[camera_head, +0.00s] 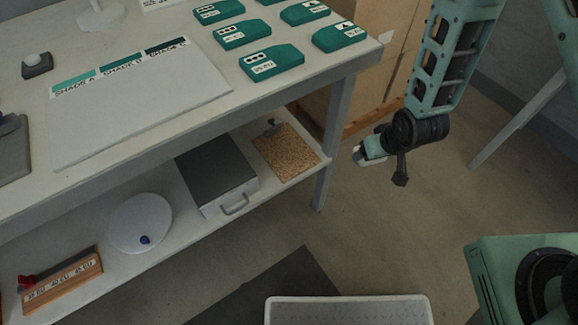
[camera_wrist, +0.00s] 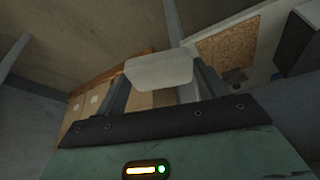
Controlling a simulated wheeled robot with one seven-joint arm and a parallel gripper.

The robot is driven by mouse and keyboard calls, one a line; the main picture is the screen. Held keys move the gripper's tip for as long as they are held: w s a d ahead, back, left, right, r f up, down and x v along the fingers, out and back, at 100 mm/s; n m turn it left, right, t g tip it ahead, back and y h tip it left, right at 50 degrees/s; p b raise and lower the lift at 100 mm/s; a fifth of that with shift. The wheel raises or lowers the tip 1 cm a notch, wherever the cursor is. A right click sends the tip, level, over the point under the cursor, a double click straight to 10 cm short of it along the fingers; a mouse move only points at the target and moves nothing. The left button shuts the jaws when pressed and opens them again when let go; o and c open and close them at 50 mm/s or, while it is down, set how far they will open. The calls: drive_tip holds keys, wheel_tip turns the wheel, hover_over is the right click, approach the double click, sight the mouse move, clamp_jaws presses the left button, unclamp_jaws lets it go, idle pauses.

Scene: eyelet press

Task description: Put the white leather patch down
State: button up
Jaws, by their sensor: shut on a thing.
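My gripper (camera_head: 365,154) is at the right of the table's corner in the head view, over open floor. It is shut on the white leather patch (camera_wrist: 160,71), a pale rounded piece held between the two fingers in the wrist view. In the head view only a small pale part of the patch (camera_head: 372,162) shows at the fingertips. The patch touches no surface that I can see.
The table (camera_head: 120,175) holds a white board (camera_head: 140,110) with shade labels and several teal labelled blocks (camera_head: 272,62). The lower shelf (camera_head: 185,245) holds a grey drawer box (camera_head: 215,172), a cork sheet (camera_head: 287,152), a white disc (camera_head: 138,222) and a wooden rack (camera_head: 62,280). Cardboard boxes (camera_head: 335,60) stand behind.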

drive_tip(key=s+a+f+n+y+b, duration=0.1)
drive_tip(key=s+a+f+n+b, duration=0.25)
drive_tip(key=a+f+b, duration=1.1)
wheel_tip(320, 180, up, 4)
drive_tip(key=r+b, duration=0.1)
drive_tip(key=b, duration=0.8)
hover_over(289, 154)
drive_tip(key=s, duration=0.1)
drive_tip(key=shift+s+d+f+g+y, duration=0.2)
drive_tip(key=shift+d+f+g+y, duration=0.1)
drive_tip(key=shift+d, duration=0.15)
wheel_tip(289, 154, down, 4)
drive_tip(key=b, duration=0.2)
drive_tip(key=shift+r+b, duration=0.25)
drive_tip(key=shift+b, duration=0.1)
drive_tip(key=shift+r, duration=0.1)
drive_tip(key=o, duration=1)
